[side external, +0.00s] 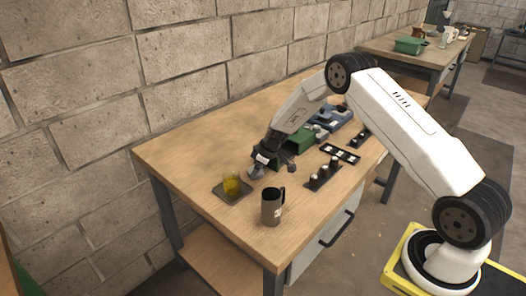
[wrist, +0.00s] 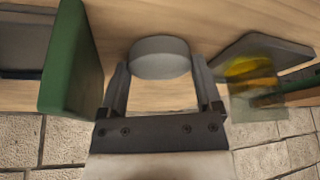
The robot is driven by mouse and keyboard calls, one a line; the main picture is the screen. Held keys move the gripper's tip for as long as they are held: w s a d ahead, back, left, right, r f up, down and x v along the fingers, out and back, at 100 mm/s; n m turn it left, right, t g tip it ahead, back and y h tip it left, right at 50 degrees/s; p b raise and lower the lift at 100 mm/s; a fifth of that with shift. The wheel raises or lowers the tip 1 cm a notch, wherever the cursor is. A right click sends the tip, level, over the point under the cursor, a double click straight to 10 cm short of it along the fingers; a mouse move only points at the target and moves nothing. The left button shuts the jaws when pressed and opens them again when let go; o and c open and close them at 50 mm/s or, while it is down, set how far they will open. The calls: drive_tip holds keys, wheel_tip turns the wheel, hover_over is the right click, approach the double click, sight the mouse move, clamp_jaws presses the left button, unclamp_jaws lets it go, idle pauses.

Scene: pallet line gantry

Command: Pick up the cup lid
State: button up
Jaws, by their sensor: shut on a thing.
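A round grey cup lid (wrist: 160,57) is between the two fingers of my gripper (wrist: 160,72) in the wrist view. My gripper is shut on it, one finger on each side. In the side external view, the lid (side external: 256,172) shows as a small grey shape at my gripper (side external: 268,168), low over the table. I cannot tell whether the lid still touches the tabletop. A dark grey mug (side external: 271,207) with a handle stands upright near the table's front edge, apart from my gripper.
A clear glass with yellow contents (side external: 232,185) stands on a dark square mat (side external: 225,196), left of my gripper. A dark rack (side external: 323,177) with small pieces lies to the right.

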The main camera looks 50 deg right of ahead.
drive_tip(key=shift+r, duration=0.6)
wheel_tip(320, 180, up, 2)
drive_tip(key=s+a+r, duration=0.2)
drive_tip(key=s+r, duration=0.7)
drive_tip(key=s, duration=0.4)
drive_tip(key=shift+s+a+r, duration=0.3)
drive_tip(key=shift+s, duration=0.1)
drive_tip(key=shift+w, duration=0.1)
drive_tip(key=w+a+r+n+g+y, duration=0.1)
drive_tip(key=w+a+n, duration=0.5)
drive_tip(key=w, duration=0.7)
drive_tip(key=shift+w+a+y, duration=0.3)
drive_tip(key=shift+w+a, duration=0.1)
drive_tip(key=shift+a, duration=0.7)
